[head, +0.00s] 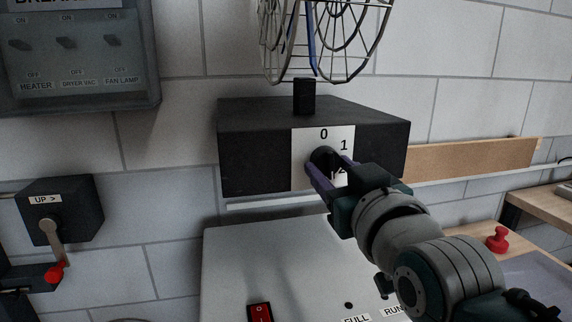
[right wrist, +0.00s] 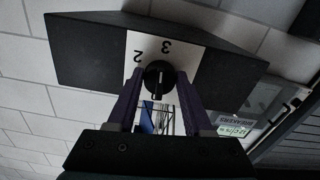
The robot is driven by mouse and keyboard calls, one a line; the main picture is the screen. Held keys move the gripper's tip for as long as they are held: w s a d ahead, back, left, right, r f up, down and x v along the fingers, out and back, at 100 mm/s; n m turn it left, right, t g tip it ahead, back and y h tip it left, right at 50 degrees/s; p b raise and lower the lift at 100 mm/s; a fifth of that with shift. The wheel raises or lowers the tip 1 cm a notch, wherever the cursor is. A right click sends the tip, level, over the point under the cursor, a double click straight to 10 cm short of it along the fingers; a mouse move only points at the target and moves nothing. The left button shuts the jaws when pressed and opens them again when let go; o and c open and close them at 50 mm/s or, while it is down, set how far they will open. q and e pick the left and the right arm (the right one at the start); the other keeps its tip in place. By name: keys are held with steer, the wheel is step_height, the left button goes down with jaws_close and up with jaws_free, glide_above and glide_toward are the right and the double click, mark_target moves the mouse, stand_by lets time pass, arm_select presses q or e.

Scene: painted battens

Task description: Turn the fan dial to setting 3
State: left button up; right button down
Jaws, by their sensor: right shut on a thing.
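The fan dial is a round black knob (head: 322,154) on a white plate (head: 306,170) on the front of a black box (head: 250,150). The head view shows 0 above the knob, 1 at its upper right and part of a 2 by my fingers. In the right wrist view the dial (right wrist: 158,76) sits between my fingers, with the 3 and 2 upside down. A pale mark on the knob seems to point down there, towards the hidden 0 side. My right gripper (head: 326,168) is shut on the dial. My left gripper is out of view.
The fan's wire cage (head: 325,38) stands above the box. A breaker panel (head: 75,55) is at upper left, with a lever box (head: 60,212) below it. A grey panel with a red switch (head: 260,313) is below the dial. A red knob (head: 497,240) is at right.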

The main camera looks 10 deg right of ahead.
steer(key=shift+m, duration=0.6)
steer(key=shift+c, duration=1.6)
jaws_free()
steer(key=s, duration=1)
steer(key=shift+d+b, duration=0.15)
steer(key=shift+b, duration=0.15)
